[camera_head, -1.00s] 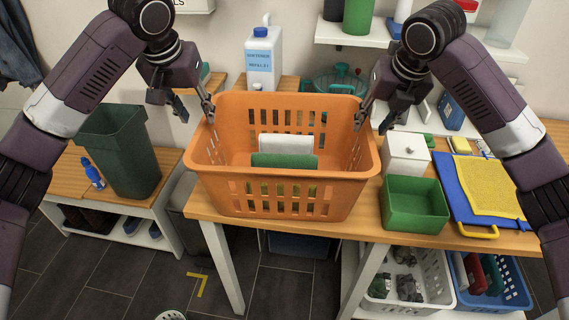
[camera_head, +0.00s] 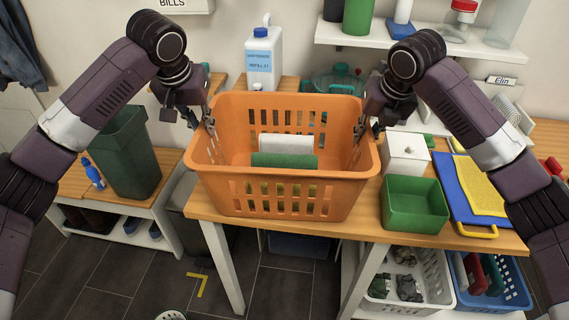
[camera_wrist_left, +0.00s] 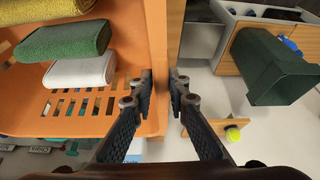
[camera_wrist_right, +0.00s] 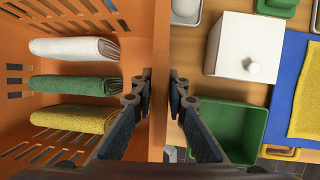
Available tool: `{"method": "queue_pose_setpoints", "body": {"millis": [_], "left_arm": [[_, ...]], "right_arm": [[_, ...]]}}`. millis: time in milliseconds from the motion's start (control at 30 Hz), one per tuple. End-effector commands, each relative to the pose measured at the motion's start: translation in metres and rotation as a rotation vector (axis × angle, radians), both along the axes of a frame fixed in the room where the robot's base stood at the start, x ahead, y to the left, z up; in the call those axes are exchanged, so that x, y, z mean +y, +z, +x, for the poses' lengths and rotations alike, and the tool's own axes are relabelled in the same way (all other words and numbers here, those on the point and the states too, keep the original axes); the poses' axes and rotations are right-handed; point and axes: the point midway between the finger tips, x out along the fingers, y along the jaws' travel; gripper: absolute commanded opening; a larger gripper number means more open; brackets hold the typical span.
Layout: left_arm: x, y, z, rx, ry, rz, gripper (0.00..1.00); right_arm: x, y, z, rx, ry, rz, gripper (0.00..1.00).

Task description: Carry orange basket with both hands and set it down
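The orange basket (camera_head: 283,186) stands upright on the wooden table (camera_head: 468,240), its front close to the table's front edge. It holds a white (camera_wrist_right: 75,49), a green (camera_wrist_right: 75,88) and a yellow (camera_wrist_right: 75,118) rolled towel. My left gripper (camera_head: 203,120) is at the basket's left rim; in the left wrist view its fingers (camera_wrist_left: 161,82) are close together on both sides of the wall. My right gripper (camera_head: 368,131) is at the right rim; in the right wrist view its fingers (camera_wrist_right: 160,82) pinch the wall. The outer fingers' contact is partly hidden.
A green box (camera_head: 414,206) and white lidded box (camera_head: 406,154) stand just right of the basket. A blue mat with a yellow cloth (camera_head: 482,186) lies farther right. A white jug (camera_head: 263,58) stands behind. A dark green bin (camera_head: 126,155) is on the lower left bench.

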Motion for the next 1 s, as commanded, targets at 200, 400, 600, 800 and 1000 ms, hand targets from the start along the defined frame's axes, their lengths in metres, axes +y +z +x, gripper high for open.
{"method": "queue_pose_setpoints", "body": {"millis": [200,400,600,800,1000], "left_arm": [[0.000,0.000,0.000,0.000,-0.001,0.000,0.00],[0.000,0.000,0.000,0.000,-0.002,0.001,0.00],[0.000,0.003,0.001,-0.006,-0.002,-0.001,0.00],[0.000,0.009,0.001,-0.005,-0.003,0.000,0.00],[0.000,0.023,0.000,-0.005,-0.004,0.000,0.00]], "right_arm": [[-0.001,0.000,0.000,-0.001,0.000,-0.001,0.00],[-0.001,0.000,0.000,-0.001,-0.001,-0.002,0.00],[-0.001,0.004,0.001,-0.006,-0.001,-0.001,0.00],[-0.001,0.009,0.001,-0.006,-0.001,-0.002,0.00],[-0.001,0.023,0.001,-0.006,-0.003,-0.003,0.00]]}}
